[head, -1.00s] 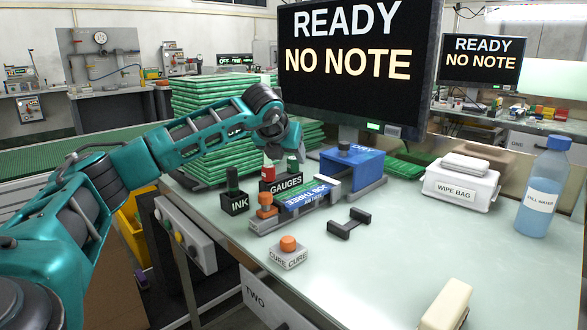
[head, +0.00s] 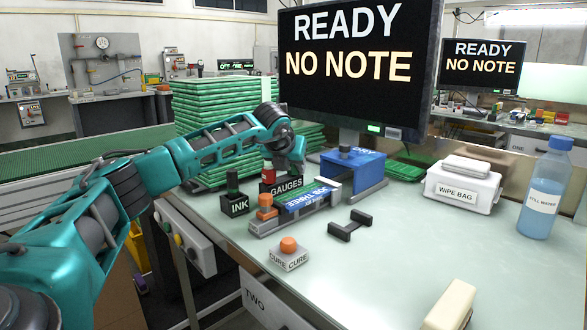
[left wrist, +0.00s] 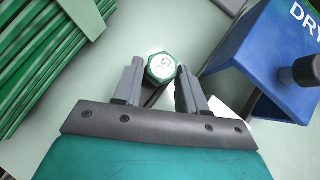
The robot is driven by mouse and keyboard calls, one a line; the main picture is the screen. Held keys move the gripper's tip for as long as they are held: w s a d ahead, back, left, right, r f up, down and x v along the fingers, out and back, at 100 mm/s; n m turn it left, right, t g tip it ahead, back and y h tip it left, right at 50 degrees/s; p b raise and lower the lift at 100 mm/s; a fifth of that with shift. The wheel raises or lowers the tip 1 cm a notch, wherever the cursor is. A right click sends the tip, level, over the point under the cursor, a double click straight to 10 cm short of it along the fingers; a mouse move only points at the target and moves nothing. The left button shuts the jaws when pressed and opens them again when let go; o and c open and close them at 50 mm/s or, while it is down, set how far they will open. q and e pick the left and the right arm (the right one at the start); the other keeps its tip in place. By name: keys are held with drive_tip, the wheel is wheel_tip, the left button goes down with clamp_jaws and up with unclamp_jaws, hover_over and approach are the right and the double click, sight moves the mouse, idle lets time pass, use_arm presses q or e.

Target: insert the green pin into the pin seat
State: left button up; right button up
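The green pin (left wrist: 161,68) shows in the left wrist view as a hexagonal head with a white, lettered top. My left gripper (left wrist: 161,80) has one finger on each side of it, with a narrow gap at the right finger; it looks open. In the head view my left gripper (head: 296,168) is over the right end of the black GAUGES block (head: 283,187) and hides the pin. A red-topped piece (head: 267,171) stands in the block's left end. I cannot make out the pin seat for certain; the JOB THREE fixture (head: 265,226) stands just in front. My right gripper is not in view.
A blue open box (head: 352,165) stands close right of the gripper, and a stack of green boards (head: 215,110) behind left. The INK holder (head: 234,206), CURE block (head: 288,257) and a dark H-shaped piece (head: 349,225) are nearby.

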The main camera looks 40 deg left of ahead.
use_arm(q)
drive_tip(key=c, duration=0.7)
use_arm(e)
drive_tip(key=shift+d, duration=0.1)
